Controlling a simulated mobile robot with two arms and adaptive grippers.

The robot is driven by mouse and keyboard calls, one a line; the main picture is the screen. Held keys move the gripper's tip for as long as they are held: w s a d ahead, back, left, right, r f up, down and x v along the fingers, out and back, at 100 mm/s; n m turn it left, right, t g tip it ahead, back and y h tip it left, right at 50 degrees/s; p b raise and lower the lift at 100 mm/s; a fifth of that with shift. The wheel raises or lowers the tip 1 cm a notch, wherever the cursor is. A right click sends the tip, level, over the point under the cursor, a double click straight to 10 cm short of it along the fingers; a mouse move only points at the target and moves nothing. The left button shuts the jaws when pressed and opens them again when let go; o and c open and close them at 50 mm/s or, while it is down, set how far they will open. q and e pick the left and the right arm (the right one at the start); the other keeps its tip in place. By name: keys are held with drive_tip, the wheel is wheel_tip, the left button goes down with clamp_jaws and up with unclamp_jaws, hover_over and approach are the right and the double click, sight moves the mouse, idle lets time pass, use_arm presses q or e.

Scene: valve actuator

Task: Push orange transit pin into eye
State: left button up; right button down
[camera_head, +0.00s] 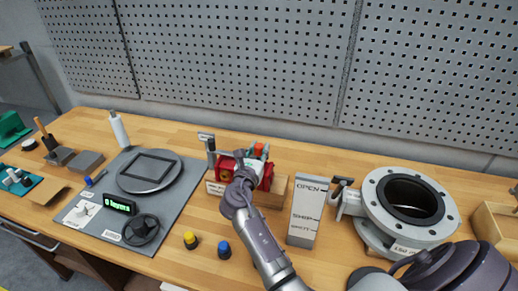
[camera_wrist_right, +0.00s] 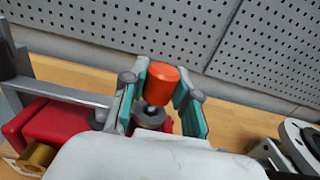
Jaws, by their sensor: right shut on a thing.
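The orange transit pin's head (camera_wrist_right: 163,82) sits between the teal pads of my right gripper (camera_wrist_right: 160,98) in the right wrist view. It also shows in the head view (camera_head: 259,147) at the top of the red actuator (camera_head: 222,171). My right gripper (camera_head: 256,156) is shut on the pin. A short metal shank shows below the orange head, over a round grey part (camera_wrist_right: 149,119). I cannot tell whether that part is the eye or how deep the pin sits. The red actuator (camera_wrist_right: 60,128) lies left of the gripper. My left gripper is not in view.
A grey block marked OPEN, SHIP and SHUT (camera_head: 305,213) stands right of the actuator. A large flanged valve (camera_head: 384,218) is further right. Yellow (camera_head: 190,241) and blue (camera_head: 224,250) knobs stand in front. A grey mat (camera_head: 172,205) with a handwheel (camera_head: 140,230) is left.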

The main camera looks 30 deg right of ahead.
drive_tip(key=shift+f+b, duration=0.55)
drive_tip(key=shift+f, duration=0.35)
drive_tip(key=c, duration=0.8)
unclamp_jaws()
drive_tip(key=v, duration=0.7)
drive_tip(key=shift+s+a, duration=0.2)
